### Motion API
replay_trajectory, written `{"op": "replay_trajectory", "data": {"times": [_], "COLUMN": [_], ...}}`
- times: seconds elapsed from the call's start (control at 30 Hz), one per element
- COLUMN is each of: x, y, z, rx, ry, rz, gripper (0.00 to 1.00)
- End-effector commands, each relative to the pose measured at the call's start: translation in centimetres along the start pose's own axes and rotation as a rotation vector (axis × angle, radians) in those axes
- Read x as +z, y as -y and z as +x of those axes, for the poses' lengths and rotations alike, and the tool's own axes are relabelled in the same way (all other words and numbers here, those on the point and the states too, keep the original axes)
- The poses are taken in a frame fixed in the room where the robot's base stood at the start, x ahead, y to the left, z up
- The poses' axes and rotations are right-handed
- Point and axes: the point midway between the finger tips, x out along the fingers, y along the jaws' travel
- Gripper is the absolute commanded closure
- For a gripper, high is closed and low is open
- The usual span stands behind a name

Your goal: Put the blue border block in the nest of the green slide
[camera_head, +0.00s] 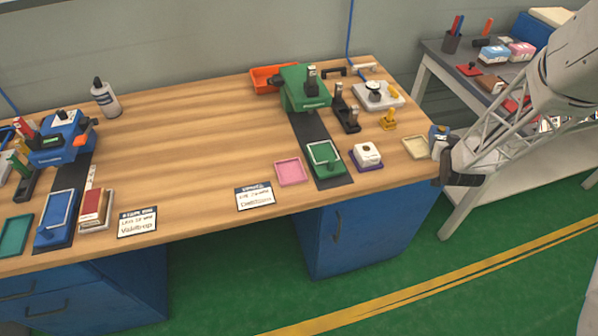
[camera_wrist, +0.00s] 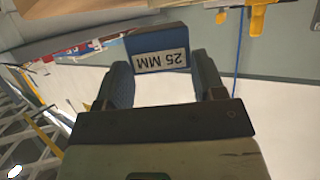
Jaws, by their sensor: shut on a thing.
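My gripper (camera_head: 440,150) is at the right end of the wooden bench, by the cream tray. It is shut on a blue block (camera_head: 438,131). In the wrist view, my gripper (camera_wrist: 164,72) has its two dark fingers on either side of the block (camera_wrist: 158,38), whose pale label reads "25 MM". The green slide (camera_head: 328,174) lies on a dark rail in front of the green press (camera_head: 305,90), well to the left of my gripper. A pale-rimmed rectangular frame shows on the slide; its inside is too small to make out.
A white block on a purple base (camera_head: 367,156) and a cream tray (camera_head: 415,148) lie between slide and gripper. A yellow piece (camera_head: 388,120) stands behind. A pink tray (camera_head: 291,172) is left of the slide. A blue press (camera_head: 62,140) stands far left. The bench middle is clear.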

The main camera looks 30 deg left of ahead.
Motion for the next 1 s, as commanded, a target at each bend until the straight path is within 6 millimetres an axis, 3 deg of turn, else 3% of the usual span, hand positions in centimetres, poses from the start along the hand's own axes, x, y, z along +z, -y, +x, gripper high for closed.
{"op": "replay_trajectory", "data": {"times": [0.5, 1.0], "x": [-0.5, 0.3], "y": [12.5, 22.9], "z": [-4.8, -11.1], "rx": [-0.104, -0.203], "ry": [-0.001, -0.001], "rz": [-0.043, -0.084], "gripper": [0.62, 0.62]}}
